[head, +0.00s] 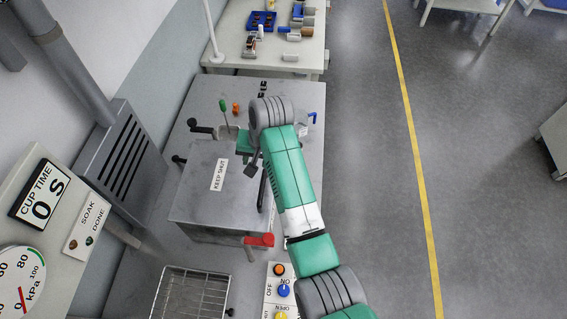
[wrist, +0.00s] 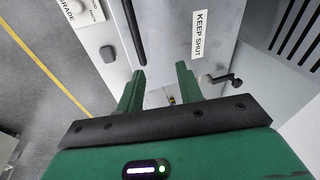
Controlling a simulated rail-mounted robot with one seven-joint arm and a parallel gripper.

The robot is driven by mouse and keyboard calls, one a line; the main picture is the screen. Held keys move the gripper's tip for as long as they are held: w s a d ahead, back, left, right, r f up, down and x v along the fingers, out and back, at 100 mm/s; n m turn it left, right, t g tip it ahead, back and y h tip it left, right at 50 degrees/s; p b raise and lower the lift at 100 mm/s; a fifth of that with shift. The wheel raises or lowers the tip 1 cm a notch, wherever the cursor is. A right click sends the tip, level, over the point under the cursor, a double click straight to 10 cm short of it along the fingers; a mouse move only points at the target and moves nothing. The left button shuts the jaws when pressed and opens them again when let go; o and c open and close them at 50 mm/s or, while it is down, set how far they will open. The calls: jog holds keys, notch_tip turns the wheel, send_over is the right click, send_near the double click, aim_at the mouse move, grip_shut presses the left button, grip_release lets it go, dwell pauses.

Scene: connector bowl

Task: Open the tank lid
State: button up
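The grey tank (head: 197,225) stands on the bench at the centre left of the head view. Its flat lid (head: 200,180) lies closed on top and carries a KEEP SHUT label (head: 219,174). A long black bar handle (head: 262,190) runs along the lid's right side. It also shows at the top of the wrist view (wrist: 133,30), near the label (wrist: 199,34). My gripper (head: 246,145) is over the lid's far right part. In the wrist view its green fingers (wrist: 160,72) are apart with nothing between them.
Black crank-like knobs (head: 201,127) stick out at the tank's far left. A red-handled valve (head: 259,240) is at its near right. A wire basket (head: 190,292) and a button box (head: 280,290) are nearer.

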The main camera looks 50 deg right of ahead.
aim_at(263, 182)
jog(key=shift+m+g+y, duration=0.4)
jog(key=shift+g, duration=0.1)
jog(key=f, duration=0.3)
jog(key=s+f, duration=0.1)
jog(key=f, duration=0.6)
jog(key=shift+s+d+f, duration=0.15)
jog(key=shift+d+f, duration=0.05)
jog(key=shift+d, duration=0.15)
grip_shut()
